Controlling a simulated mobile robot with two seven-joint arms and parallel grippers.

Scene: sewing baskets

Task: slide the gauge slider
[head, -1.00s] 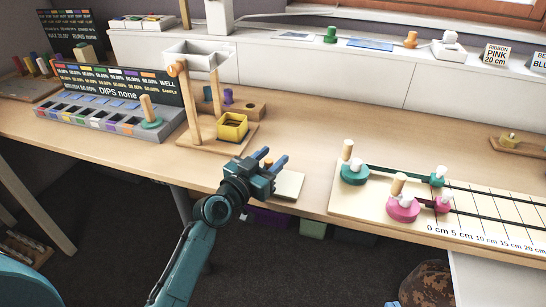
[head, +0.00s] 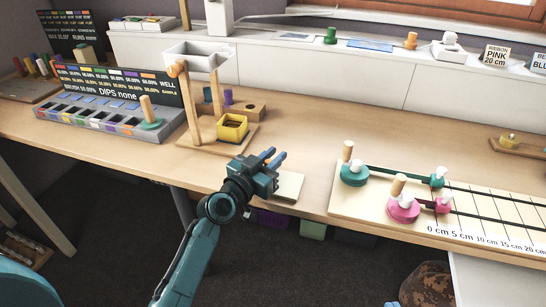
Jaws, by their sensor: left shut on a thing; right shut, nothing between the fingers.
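The gauge board (head: 345,207) lies at the right of the table, with marks from 0 cm upward along its front. A pink spool with a wooden peg (head: 403,209) and a green spool with a wooden peg (head: 354,173) stand at its left end. My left gripper (head: 274,157) is well left of the board, over the table's front edge. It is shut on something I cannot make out. My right gripper is not in view.
A cream pad (head: 290,186) lies beside my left gripper at the table edge. Behind it stand a yellow box (head: 232,127) and wooden posts (head: 193,110). A grey dip tray (head: 95,119) is at left. Signs stand on the back shelf. Table between pad and board is clear.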

